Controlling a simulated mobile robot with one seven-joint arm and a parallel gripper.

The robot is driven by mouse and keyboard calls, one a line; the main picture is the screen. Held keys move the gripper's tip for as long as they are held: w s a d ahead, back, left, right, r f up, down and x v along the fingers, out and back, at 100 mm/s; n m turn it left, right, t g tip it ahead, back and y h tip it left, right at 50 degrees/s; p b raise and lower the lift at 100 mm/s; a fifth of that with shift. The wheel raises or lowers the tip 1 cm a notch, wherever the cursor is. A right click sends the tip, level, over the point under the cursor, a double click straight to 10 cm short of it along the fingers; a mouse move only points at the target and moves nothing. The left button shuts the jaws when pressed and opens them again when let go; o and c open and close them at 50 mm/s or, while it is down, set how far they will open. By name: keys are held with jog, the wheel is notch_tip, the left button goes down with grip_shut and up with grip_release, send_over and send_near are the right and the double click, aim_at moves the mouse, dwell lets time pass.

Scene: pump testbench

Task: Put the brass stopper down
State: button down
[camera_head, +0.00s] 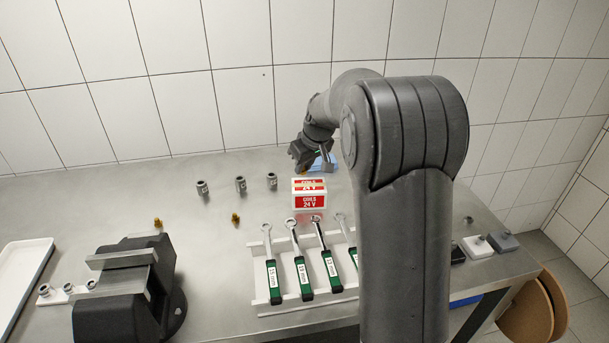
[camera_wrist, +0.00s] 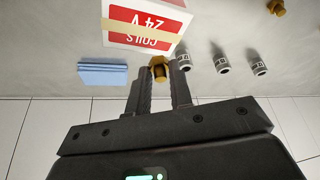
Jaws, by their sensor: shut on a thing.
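The brass stopper (camera_wrist: 159,68) is held between the fingertips of my gripper (camera_wrist: 160,80) in the wrist view. My gripper is shut on it. In the head view my gripper (camera_head: 303,154) is over the back of the bench, just behind the red and white coils box (camera_head: 309,194). The box also shows in the wrist view (camera_wrist: 146,22), close beside the held stopper. I cannot tell whether the stopper touches the bench. Two other brass pieces, one at the left (camera_head: 158,223) and one at the middle (camera_head: 236,218), stand on the bench.
Three grey fittings (camera_head: 240,184) stand in a row left of the box. A blue block (camera_wrist: 102,74) lies near my gripper. Green-handled wrenches (camera_head: 303,275) lie in a white rack in front. A black vise (camera_head: 125,290) and white tray (camera_head: 22,270) are at left.

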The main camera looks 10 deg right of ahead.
aim_at(305, 174)
jog(key=shift+f, duration=1.75)
jog(key=shift+f, duration=0.15)
jog(key=c, duration=1.3)
grip_release()
jog(key=v, duration=1.2)
jog(key=s+a+r+m, duration=0.1)
jog(key=s+r, duration=0.2)
jog(key=s, duration=0.6)
jog(key=s+a+r+m, duration=0.1)
jog(key=s+r, duration=0.1)
jog(key=s, duration=0.7)
jog(key=s+f+m, duration=0.1)
jog(key=s, duration=0.4)
jog(key=s+f+m+t+h, duration=0.1)
jog(key=s, duration=0.5)
jog(key=s+f+m+h, duration=0.1)
jog(key=s+f, duration=0.1)
jog(key=s, duration=0.3)
jog(key=shift+s+d, duration=0.15)
jog(key=shift+s, duration=0.1)
